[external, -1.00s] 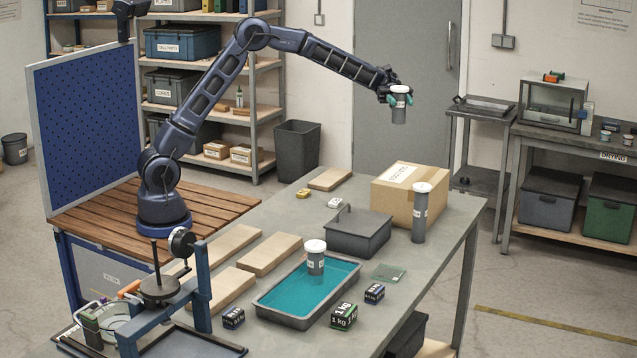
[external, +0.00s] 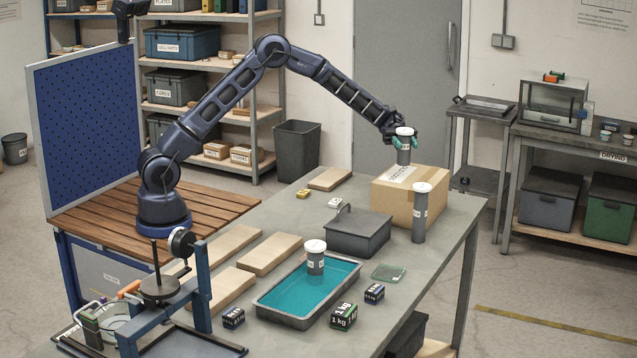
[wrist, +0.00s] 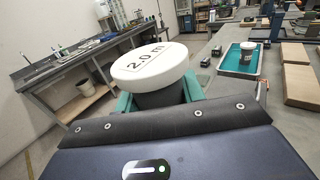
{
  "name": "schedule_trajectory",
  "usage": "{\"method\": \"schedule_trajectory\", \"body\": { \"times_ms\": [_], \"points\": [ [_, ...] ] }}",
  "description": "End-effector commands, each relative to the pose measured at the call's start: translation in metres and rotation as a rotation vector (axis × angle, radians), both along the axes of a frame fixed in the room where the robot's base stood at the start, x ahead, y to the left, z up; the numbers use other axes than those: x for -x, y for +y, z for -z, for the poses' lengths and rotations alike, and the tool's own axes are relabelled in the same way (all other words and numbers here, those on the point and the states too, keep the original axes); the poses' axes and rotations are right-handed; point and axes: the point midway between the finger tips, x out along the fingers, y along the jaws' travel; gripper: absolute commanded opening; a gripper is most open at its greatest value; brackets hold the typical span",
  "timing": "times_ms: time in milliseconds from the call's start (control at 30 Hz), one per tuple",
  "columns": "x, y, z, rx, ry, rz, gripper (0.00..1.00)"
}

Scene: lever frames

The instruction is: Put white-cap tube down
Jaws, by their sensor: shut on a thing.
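My gripper (external: 404,142) is shut on a grey tube with a white cap (external: 403,152), held upright. In the external view the tube's lower end overlaps the top of the cardboard box (external: 412,196); I cannot tell whether it touches. In the wrist view the held tube's white cap (wrist: 155,66) reads "2.0 m" and sits between the green finger pads. A second, taller white-cap tube (external: 420,212) stands upright on the table in front of the box. A third, shorter one (external: 315,262) stands in the teal-lined tray (external: 283,316).
A dark lidded box (external: 358,236) stands left of the cardboard box on the grey table (external: 452,218). Wooden boards (external: 268,254) lie to the left.

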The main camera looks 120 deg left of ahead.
Motion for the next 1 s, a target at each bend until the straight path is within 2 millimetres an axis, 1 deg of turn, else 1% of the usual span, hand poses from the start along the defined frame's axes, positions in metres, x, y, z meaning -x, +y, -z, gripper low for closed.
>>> {"method": "schedule_trajectory", "body": {
  "times_ms": [267,500,900,933,1000],
  "points": [
    [0.0,0.0,0.017,0.001,-0.001,0.0,0.09],
    [-0.001,0.0,0.048,0.001,0.0,0.0,0.09],
    [0.0,0.0,0.053,-0.001,-0.001,0.0,0.09],
    [0.0,0.0,0.053,-0.001,-0.001,0.0,0.41],
    [0.0,0.0,0.053,-0.001,-0.001,0.0,0.54]
  ]
}}
